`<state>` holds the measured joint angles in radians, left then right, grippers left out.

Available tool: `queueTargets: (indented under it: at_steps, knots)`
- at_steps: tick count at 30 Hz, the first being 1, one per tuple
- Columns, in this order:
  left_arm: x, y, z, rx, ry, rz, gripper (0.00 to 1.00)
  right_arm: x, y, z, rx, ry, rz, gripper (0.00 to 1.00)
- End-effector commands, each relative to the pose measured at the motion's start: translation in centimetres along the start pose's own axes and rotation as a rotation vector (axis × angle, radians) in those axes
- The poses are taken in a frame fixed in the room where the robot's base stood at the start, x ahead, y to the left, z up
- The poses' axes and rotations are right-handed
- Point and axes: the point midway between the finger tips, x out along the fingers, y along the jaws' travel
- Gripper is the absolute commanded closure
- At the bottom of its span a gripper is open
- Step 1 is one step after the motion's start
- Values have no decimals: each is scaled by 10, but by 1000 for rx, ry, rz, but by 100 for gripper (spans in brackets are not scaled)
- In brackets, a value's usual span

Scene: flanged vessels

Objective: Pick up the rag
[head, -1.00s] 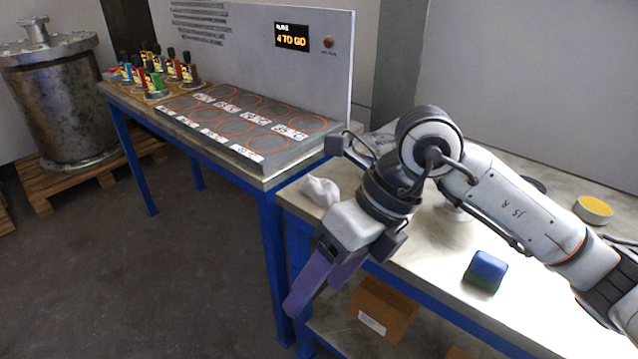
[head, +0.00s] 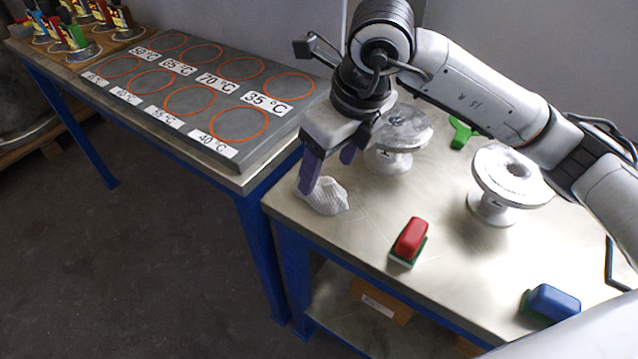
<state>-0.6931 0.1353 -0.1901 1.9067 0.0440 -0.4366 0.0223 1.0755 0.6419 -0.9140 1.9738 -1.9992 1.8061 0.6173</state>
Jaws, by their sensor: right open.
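The rag (head: 326,196) is a crumpled white cloth on the left end of the metal-topped table (head: 360,235). My right gripper (head: 328,172) hangs just above and at the rag's far left side, with its purple fingers pointing down. The fingers are apart. One finger overlaps the rag's left edge in the picture; I cannot tell whether it touches. My left gripper is not in view.
Two white flanged vessels (head: 511,181) (head: 401,140) stand behind and right of the rag. A red block (head: 411,238), a blue block (head: 553,303) and a green item (head: 462,133) lie on the table. A plate with temperature labels (head: 215,105) is at left.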

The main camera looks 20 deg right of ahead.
Motion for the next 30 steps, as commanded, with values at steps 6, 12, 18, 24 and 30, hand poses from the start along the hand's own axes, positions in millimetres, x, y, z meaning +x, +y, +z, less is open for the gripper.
queueTargets:
  at_steps: [6, 12, 18, 24, 30]
  knots:
    - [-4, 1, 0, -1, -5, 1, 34, 18, -1, -1, 2, 3, 0, 35]
    - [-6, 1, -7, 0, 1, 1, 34, 48, -3, -1, 1, 2, 1, 35]
    - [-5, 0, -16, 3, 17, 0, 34, 59, -3, -1, 0, -1, -1, 35]
    - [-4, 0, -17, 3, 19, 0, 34, 59, -3, -1, 0, -1, 0, 44]
    - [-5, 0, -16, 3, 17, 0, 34, 59, -3, -1, 0, -1, 0, 78]
